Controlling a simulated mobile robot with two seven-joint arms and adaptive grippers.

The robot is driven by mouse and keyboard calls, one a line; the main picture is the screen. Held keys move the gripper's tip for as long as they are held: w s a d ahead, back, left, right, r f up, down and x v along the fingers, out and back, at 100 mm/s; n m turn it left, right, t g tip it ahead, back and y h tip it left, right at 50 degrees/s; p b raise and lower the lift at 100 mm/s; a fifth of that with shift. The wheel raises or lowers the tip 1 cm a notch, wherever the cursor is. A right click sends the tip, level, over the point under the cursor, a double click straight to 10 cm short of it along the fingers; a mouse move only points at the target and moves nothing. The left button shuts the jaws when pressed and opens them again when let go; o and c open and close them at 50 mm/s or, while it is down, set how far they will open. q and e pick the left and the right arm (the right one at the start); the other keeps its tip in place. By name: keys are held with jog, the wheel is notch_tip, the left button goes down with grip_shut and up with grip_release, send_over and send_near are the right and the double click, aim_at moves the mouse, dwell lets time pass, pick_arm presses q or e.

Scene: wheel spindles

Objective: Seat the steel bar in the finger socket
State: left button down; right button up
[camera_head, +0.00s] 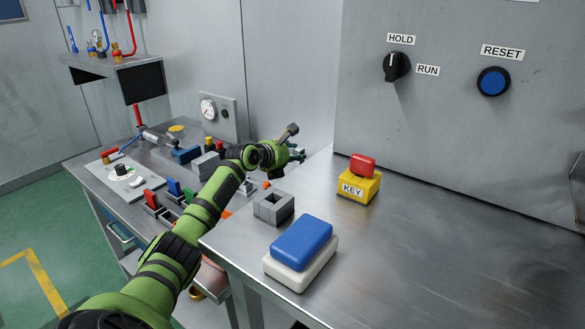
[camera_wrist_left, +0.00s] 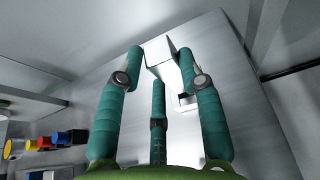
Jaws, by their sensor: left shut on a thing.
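My left gripper (camera_head: 294,147) is raised above the bench's back left corner. It is shut on the steel bar (camera_head: 292,130), whose grey end sticks up past the fingers. In the left wrist view the teal fingers (camera_wrist_left: 160,65) close around the bar (camera_wrist_left: 157,49), a pale squared piece between the fingertips. A grey block with an opening in its top (camera_head: 273,207), which looks like the finger socket, stands on the bench's left edge, nearer than the gripper and apart from it. My right gripper is not in view.
A blue and white block (camera_head: 302,243) and a yellow KEY block with a red top (camera_head: 359,183) stand on the steel bench (camera_head: 440,240). A lower cluttered table (camera_head: 100,185) lies left. A panel with a knob (camera_head: 396,67) rises behind. The bench's right side is clear.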

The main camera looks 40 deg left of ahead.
aim_at(294, 164)
pick_arm(q)
notch_tip(294, 164, down, 4)
jog(key=shift+a+r+b, duration=0.1)
jog(key=shift+r+b, duration=0.05)
jog(key=shift+b, duration=0.2)
jog(key=c, duration=1.1)
grip_release()
